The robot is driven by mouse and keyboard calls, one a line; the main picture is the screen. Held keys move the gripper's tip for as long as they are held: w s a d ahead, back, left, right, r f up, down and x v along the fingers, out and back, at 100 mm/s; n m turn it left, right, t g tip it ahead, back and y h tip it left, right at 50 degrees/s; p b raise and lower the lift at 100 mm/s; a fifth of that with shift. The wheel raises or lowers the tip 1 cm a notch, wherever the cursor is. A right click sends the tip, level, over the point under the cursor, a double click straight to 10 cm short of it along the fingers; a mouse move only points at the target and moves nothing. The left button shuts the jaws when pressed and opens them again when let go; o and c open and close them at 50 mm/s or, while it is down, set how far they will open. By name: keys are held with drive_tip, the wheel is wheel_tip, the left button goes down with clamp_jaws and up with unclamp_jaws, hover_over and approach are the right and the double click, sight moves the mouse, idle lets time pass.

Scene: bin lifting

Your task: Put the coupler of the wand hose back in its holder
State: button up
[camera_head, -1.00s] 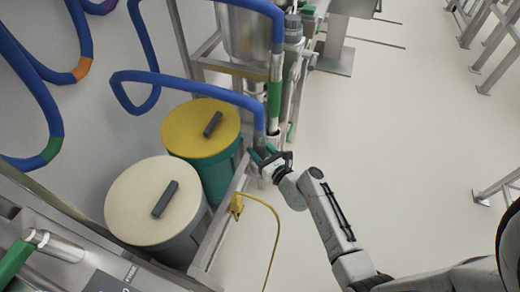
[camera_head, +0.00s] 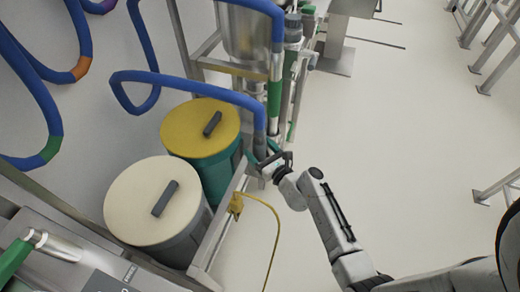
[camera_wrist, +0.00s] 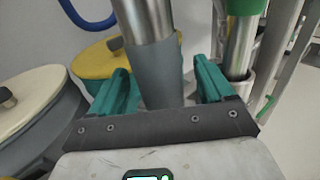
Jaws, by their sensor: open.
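The coupler (camera_wrist: 158,72) is a grey sleeve below a shiny metal tube. It stands close to upright in the wrist view, between the two teal fingers of my gripper (camera_wrist: 163,80), with a gap on each side. In the head view, the coupler (camera_head: 260,140) hangs at the end of the blue wand hose (camera_head: 190,82), just at my gripper (camera_head: 262,153). The fingers are open around it. Its lower end is hidden behind my gripper's front plate, so I cannot tell whether it sits in a holder.
A metal tube with a green band (camera_wrist: 238,45) stands in a pale cup to the right. A yellow-lidded bin (camera_head: 190,130) and a cream-lidded bin (camera_head: 145,205) stand left. A yellow cable (camera_head: 275,230) hangs off the frame.

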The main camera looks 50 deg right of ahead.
drive_tip(key=v, duration=1)
drive_tip(key=shift+s+a, duration=0.15)
drive_tip(key=shift+s, duration=0.2)
drive_tip(key=s+a+n+g+y+p, duration=0.25)
drive_tip(key=a+n+g+y, duration=0.45)
drive_tip(key=a+n+y, duration=0.95)
drive_tip(key=s+d+r+n+g+h, duration=0.2)
drive_tip(key=s+n+h, duration=0.4)
drive_tip(key=n, duration=0.5)
drive_tip(key=s+d+r+n+g+h, duration=0.2)
drive_tip(key=s+r+n+g+h, duration=0.2)
drive_tip(key=n, duration=0.7)
drive_tip(key=s+g+h, duration=0.2)
drive_tip(key=s+g, duration=0.1)
drive_tip(key=shift+d+r+p, duration=0.2)
drive_tip(key=shift+r+p, duration=0.1)
drive_tip(key=shift+r, duration=0.1)
drive_tip(key=shift+s, duration=0.1)
